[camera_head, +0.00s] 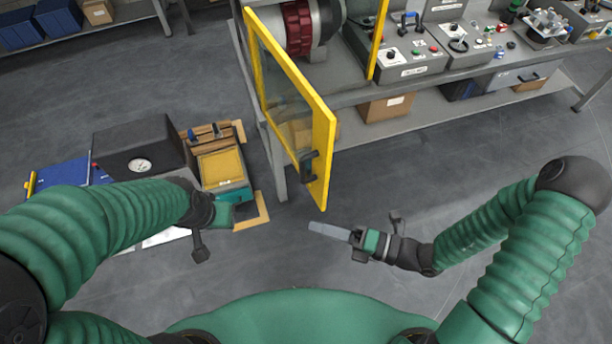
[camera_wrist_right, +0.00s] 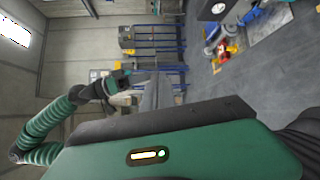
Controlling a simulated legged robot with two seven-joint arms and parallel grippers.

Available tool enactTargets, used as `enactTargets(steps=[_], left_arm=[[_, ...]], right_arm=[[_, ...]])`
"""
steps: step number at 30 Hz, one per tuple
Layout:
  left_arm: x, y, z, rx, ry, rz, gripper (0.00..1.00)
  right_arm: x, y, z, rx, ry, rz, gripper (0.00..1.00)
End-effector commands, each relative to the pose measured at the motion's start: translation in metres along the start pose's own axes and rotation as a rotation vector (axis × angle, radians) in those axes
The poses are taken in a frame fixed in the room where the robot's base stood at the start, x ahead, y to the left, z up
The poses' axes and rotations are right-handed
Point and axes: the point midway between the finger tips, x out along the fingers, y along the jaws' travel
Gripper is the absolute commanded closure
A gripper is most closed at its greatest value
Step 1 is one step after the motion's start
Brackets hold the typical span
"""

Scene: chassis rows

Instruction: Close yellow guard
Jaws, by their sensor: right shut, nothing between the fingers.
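The yellow guard (camera_head: 322,150) is a yellow-framed clear panel in the head view. It stands open, swung out from the bench toward me, with a black handle (camera_head: 309,165) near its lower free end. Behind it is a machine with a dark red chuck (camera_head: 298,28). My right gripper (camera_head: 318,228) is shut and empty, its tip pointing left, just below the guard's lower corner and apart from it in the picture. My left gripper (camera_head: 222,214) is left of the guard, in front of a cart or box; its fingers are not clear. The right wrist view does not clearly show the guard.
The bench (camera_head: 350,97) carries grey control boxes (camera_head: 405,55) at the right, with cardboard boxes (camera_head: 386,106) on its lower shelf. A dark box with a gauge (camera_head: 140,150) and a yellow-topped case (camera_head: 222,168) are at the left. Grey floor (camera_head: 400,165) lies open right of the guard.

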Motion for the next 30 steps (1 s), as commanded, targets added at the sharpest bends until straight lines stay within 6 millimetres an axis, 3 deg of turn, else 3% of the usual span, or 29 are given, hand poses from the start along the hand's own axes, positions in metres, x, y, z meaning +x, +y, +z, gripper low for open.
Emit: enactTargets(steps=[1,3,8,21,24,30], left_arm=[[-0.007,0.000,-0.002,0.000,0.000,0.000,0.64],[-0.008,0.000,-0.002,0.000,0.000,0.000,0.64],[-0.008,0.000,-0.002,0.000,0.000,0.000,0.64],[-0.021,0.000,-0.005,0.000,0.000,0.000,0.64],[-0.025,0.000,-0.006,0.000,0.000,0.000,0.64],[-0.027,0.000,-0.006,0.000,0.000,0.000,0.64]], right_arm=[[-0.002,0.004,0.020,0.117,-0.108,0.028,1.00],[-0.004,0.002,0.037,0.216,-0.199,0.052,1.00],[0.006,0.001,0.045,0.252,-0.230,0.060,1.00],[0.094,0.004,0.064,0.247,-0.223,0.059,1.00],[0.082,-0.001,0.082,0.242,-0.231,0.055,1.00],[0.072,-0.006,0.096,0.244,-0.227,0.057,1.00]])
